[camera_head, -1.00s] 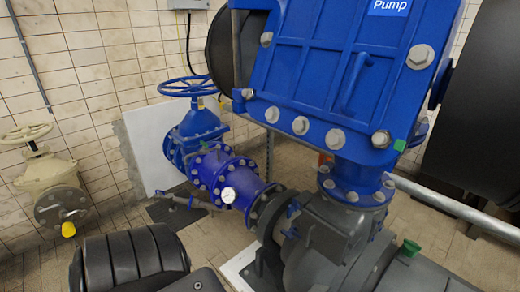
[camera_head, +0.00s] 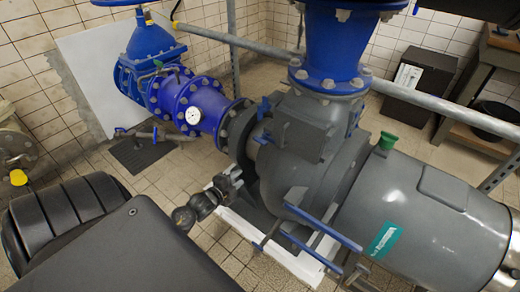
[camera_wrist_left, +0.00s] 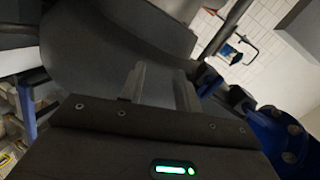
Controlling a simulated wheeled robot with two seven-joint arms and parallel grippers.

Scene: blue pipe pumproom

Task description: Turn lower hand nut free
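The grey pump casing (camera_head: 305,140) stands in the middle of the head view. Two small blue handles (camera_head: 264,108) sit on its upper left side. Lower down, long blue bars (camera_head: 335,228) stick out at the casing's front. I cannot tell which of these is the lower hand nut. My left gripper (camera_head: 233,178) is beside the casing's lower left, by the flange. In the left wrist view its two fingers (camera_wrist_left: 160,88) are apart, with grey casing behind and nothing seen between them. My right gripper is not seen.
A blue pipe (camera_head: 195,105) with a white gauge (camera_head: 193,116) joins the pump from the left. A grey motor (camera_head: 430,205) fills the right. A grey rail (camera_head: 270,48) crosses behind. Tiled floor (camera_head: 210,235) lies open at the pump's left.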

